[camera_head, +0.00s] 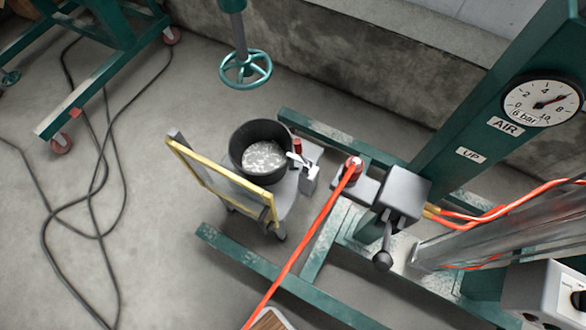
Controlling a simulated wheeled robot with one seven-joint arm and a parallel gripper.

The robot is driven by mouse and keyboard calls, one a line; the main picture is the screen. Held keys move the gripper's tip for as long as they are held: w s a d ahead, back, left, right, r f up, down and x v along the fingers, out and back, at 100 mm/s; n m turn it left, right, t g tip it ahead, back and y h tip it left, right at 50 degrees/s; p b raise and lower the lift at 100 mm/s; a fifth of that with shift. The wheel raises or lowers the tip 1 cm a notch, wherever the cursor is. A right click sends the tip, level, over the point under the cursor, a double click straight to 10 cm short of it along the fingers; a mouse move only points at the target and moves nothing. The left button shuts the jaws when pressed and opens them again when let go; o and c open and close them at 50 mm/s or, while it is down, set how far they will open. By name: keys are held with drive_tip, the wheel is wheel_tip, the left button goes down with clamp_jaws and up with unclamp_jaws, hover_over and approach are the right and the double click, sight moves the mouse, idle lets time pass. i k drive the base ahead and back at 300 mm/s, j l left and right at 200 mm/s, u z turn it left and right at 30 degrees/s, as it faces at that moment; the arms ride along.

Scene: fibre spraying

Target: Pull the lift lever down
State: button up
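The lift lever (386,244) is a short dark grey rod with a round ball knob. It sticks out of a light grey valve box (405,192) on the green column (500,120) right of centre. In the picture the knob lies below the box; from this steep view I cannot tell how far the lever is raised or lowered. A small "UP" label (468,155) is on the column above the box. My gripper is not in view.
A pressure gauge (543,102) sits on the column. Left of the lever, a red hose (305,245) crosses the green base frame (270,275). A black bucket (262,152) stands on a cart with a yellow-edged frame (222,182). Cables lie on the floor at left.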

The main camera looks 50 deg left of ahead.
sight(382, 261)
drive_tip(key=u, duration=0.65)
drive_tip(key=k+l+u, duration=0.2)
drive_tip(key=l, duration=0.25)
drive_tip(key=k+l+u, duration=0.2)
drive_tip(key=l, duration=0.25)
drive_tip(key=k+l+u, duration=0.15)
drive_tip(key=k+l, duration=0.25)
